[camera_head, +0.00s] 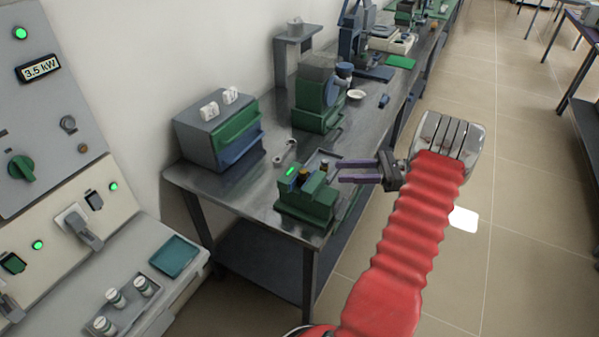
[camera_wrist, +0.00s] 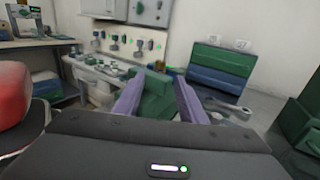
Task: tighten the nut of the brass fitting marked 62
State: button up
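A green vise-like block (camera_head: 308,204) stands at the near end of the steel bench. Small brownish, brass-like pieces (camera_head: 304,173) show at its top. I cannot read a 62 or make out a nut. My gripper (camera_head: 340,172) is open and empty, its two purple fingers pointing left, just right of the block. In the wrist view the open fingers (camera_wrist: 160,98) have the green block (camera_wrist: 154,97) beyond and between them. A grey metal spanner-like tool (camera_wrist: 228,108) lies on the bench behind the block. It also shows in the head view (camera_head: 285,153).
A green and blue drawer box (camera_head: 216,132) stands at the bench's back left. A green machine (camera_head: 318,95) and other equipment stand farther along. A control panel with a 3.5 kW display (camera_head: 39,68) is at the left. The floor right of the bench is clear.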

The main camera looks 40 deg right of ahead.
aim_at(302, 171)
jog(key=shift+s+d, duration=0.1)
jog(key=shift+s, duration=0.1)
jog(key=x, duration=1.3)
jog(key=shift+w+a, duration=0.25)
jog(key=shift+c, duration=0.3)
